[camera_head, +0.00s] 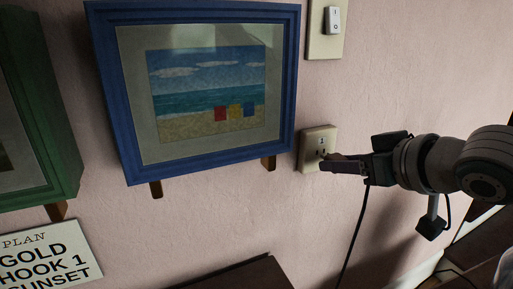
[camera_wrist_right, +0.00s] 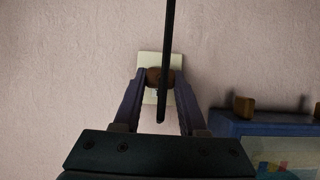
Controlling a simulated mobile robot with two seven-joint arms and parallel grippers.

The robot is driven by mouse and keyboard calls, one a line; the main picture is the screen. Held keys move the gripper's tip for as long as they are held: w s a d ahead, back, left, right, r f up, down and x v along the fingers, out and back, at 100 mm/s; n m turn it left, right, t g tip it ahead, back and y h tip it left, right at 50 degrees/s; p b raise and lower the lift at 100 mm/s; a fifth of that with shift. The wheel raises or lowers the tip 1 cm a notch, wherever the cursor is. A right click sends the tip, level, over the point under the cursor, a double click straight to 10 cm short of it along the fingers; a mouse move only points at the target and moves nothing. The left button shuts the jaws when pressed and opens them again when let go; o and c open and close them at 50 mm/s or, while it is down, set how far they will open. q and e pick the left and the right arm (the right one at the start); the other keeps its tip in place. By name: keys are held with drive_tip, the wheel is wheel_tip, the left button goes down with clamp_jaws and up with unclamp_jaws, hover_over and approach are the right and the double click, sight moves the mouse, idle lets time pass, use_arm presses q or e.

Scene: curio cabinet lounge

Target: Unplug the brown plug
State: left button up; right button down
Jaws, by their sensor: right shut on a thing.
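The black cord (camera_head: 357,225) hangs below the gripper and crosses the wrist view as a dark bar. I cannot tell whether the plug's pins are in the socket. My left gripper is not in view.
A blue-framed beach picture (camera_head: 196,170) hangs left of the outlet. A light switch (camera_head: 327,45) is above it. A green frame (camera_head: 66,150) and a lettered sign (camera_head: 85,232) are at far left. A dark furniture top (camera_head: 245,278) is below. The wall around the outlet's underside is clear.

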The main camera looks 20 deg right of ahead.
drive_tip(key=s+p, duration=0.2)
drive_tip(key=s, duration=0.1)
drive_tip(key=shift+d, duration=0.15)
idle(0.4)
